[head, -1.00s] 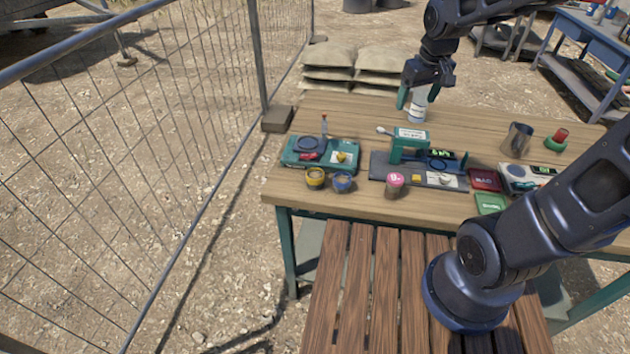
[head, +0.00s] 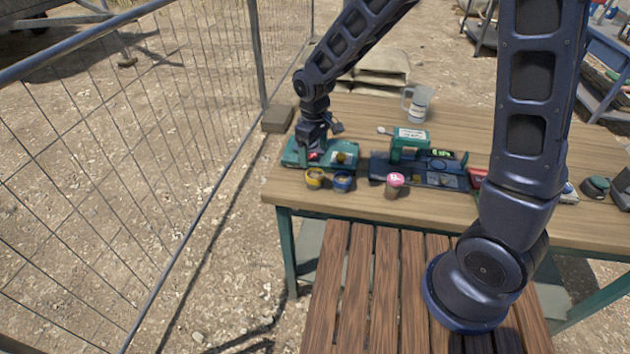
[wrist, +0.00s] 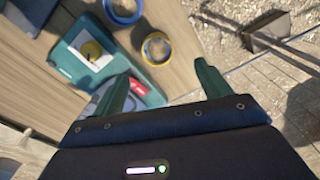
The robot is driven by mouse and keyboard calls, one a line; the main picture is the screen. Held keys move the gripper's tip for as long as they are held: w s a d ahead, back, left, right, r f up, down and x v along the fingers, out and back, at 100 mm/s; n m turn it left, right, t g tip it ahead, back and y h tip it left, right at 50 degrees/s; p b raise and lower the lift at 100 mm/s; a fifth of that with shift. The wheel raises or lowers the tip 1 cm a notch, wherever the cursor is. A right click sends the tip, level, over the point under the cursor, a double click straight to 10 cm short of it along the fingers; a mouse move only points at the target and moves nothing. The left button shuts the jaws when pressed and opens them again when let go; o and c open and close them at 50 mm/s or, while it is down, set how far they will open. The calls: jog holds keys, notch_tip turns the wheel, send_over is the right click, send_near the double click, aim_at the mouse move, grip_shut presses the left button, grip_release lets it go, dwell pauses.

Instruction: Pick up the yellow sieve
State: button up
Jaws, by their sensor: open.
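The yellow sieve (head: 315,178) is a small round cup with a yellow rim, near the left front of the wooden table, just in front of the teal tray (head: 349,153). In the wrist view its yellow ring (wrist: 146,47) lies ahead of and between the two fingertips, apart from them. My gripper (head: 311,150) is over the left part of the teal tray, behind the sieve. In the wrist view my gripper (wrist: 163,73) has its green fingers spread with nothing between them. The arm hides part of the tray.
A blue sieve (head: 342,183) sits close to the right of the yellow one. A pink-lidded jar (head: 395,186) and a green device on a dark board (head: 380,168) are farther right. A wire fence (head: 190,150) runs on the left.

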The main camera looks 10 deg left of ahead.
aim_at(315, 176)
jog(key=shift+w+f, duration=0.15)
jog(key=shift+f, duration=2.5)
jog(key=shift+w+f, duration=0.1)
jog(key=shift+f, duration=2.5)
jog(key=c, duration=1.1)
jog(key=shift+r, duration=0.1)
